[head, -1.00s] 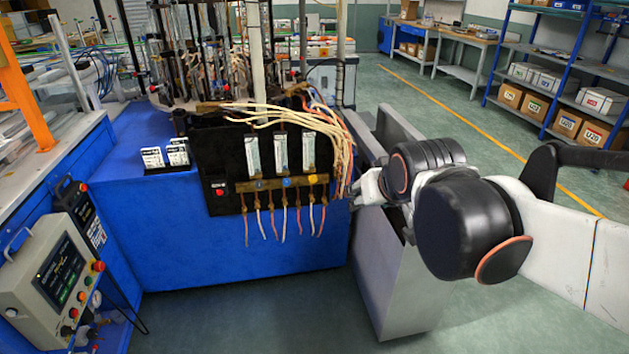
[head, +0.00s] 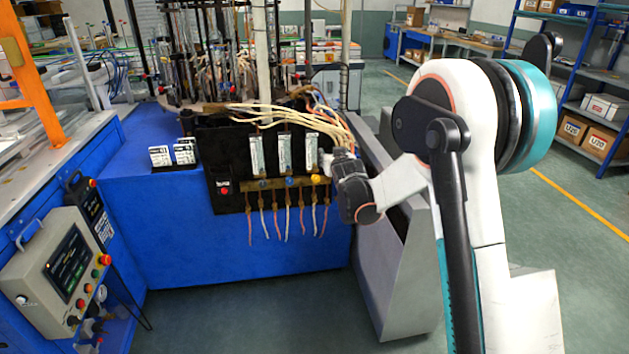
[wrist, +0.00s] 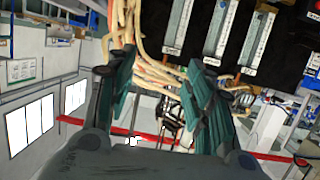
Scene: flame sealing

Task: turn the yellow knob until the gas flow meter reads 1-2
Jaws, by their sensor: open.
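My gripper (head: 332,164) is at the panel's right edge, just right of the yellow knob and meter. In the wrist view my gripper (wrist: 157,62) is open, with pale hoses showing between and beyond its teal fingers. Meters (wrist: 220,28) show at the top of the wrist view; I cannot make out the yellow knob there.
Pale hoses (head: 290,113) arch over the panel and down its right side, close to my gripper. Several thin tubes (head: 286,222) hang below the brass bar. A grey cabinet (head: 385,270) stands right of the blue bench (head: 240,245). A control box (head: 62,275) is at left.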

